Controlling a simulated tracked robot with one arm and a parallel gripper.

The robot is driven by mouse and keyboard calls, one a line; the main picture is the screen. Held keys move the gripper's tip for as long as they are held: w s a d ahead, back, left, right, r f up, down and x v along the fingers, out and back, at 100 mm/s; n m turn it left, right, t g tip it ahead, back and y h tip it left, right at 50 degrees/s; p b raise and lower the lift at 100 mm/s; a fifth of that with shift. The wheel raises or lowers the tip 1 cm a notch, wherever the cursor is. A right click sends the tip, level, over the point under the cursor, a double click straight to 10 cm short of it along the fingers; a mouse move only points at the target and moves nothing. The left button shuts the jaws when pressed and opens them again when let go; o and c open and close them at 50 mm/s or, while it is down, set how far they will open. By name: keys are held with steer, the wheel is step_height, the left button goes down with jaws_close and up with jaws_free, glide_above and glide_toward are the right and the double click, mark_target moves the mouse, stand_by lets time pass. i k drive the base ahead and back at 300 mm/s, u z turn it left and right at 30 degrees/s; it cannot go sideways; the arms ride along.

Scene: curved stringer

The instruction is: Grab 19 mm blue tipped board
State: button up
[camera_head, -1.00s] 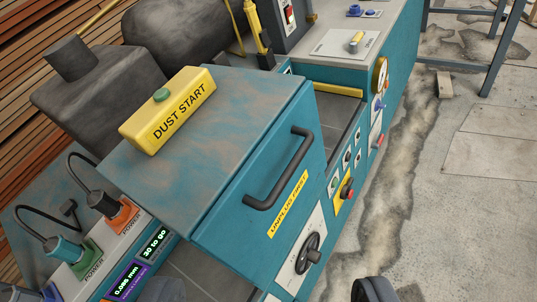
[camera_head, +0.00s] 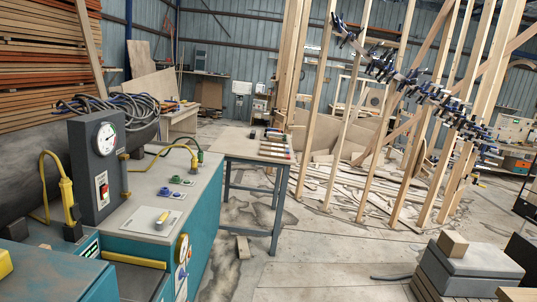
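Several short boards or strips with coloured ends (camera_head: 275,146) lie side by side on a metal-legged table (camera_head: 232,148) in the middle of the view. Red and dark or blue ends seem to show among them, but they are too small to tell which is the 19 mm blue tipped board. My gripper is not in view.
A teal machine bench (camera_head: 150,205) with a gauge box (camera_head: 97,165) and yellow hose fills the left front. Upright timber posts (camera_head: 345,130) with a curved row of clamps (camera_head: 425,88) stand right of the table. Grey blocks (camera_head: 470,262) sit at front right.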

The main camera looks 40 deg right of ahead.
mark_target(280, 150)
steer(key=z, duration=1.7)
steer(key=i, duration=6.1)
steer(key=z, duration=0.05)
